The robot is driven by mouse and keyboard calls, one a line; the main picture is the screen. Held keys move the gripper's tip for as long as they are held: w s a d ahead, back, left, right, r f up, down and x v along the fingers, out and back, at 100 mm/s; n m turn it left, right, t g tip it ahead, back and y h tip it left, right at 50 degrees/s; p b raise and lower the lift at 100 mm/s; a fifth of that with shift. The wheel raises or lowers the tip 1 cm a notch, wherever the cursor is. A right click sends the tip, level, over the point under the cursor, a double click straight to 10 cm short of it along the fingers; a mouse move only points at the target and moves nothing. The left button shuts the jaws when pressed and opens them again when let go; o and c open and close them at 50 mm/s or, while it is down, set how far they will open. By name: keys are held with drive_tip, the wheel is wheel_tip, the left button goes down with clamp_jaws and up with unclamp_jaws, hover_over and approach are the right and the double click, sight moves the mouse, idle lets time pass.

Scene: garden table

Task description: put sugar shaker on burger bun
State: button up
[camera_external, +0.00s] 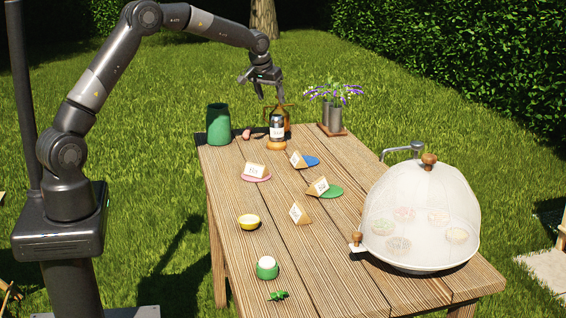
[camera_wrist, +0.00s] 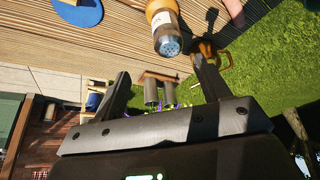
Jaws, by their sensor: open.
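The sugar shaker (camera_external: 277,127), with a pale label, stands upright at the far end of the table. A rounded orange-brown shape (camera_external: 277,144) at its foot looks like the burger bun, and the shaker appears to rest on it.
An amber glass vessel (camera_external: 287,114) stands close behind the shaker. A green vase (camera_external: 218,124) is left of it, metal flower pots (camera_external: 333,115) right. Label cards, coloured discs and small bowls lie mid-table. A mesh dome (camera_external: 420,215) covers the near right.

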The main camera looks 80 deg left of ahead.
drive_tip(key=s+d+r+m, duration=0.1)
drive_tip(key=s+d+r, duration=0.45)
drive_tip(key=d, duration=0.25)
drive_tip(key=s+d+r+m+t, duration=0.1)
drive_tip(key=s+d+r+m, duration=0.1)
drive_tip(key=s+d+r, duration=0.5)
drive_tip(key=s+d+r+m, duration=0.1)
drive_tip(key=s+d+r, duration=0.25)
drive_tip(key=d, duration=0.55)
drive_tip(key=s+d+f+m+h, duration=0.1)
drive_tip(key=s+d, duration=0.3)
drive_tip(key=s, duration=0.4)
drive_tip(key=s+d+f+m+h, duration=0.1)
drive_tip(key=s+d, duration=0.3)
drive_tip(key=s, duration=0.4)
drive_tip(key=s+d+f+m+t+h, duration=0.1)
drive_tip(key=s+d+f+m, duration=0.1)
drive_tip(key=s, duration=0.6)
drive_tip(key=shift+s+d+f+m, duration=0.3)
drive_tip(key=shift+s+d+f, duration=0.15)
drive_tip(key=shift+d, duration=0.65)
drive_tip(key=shift+o, duration=0.2)
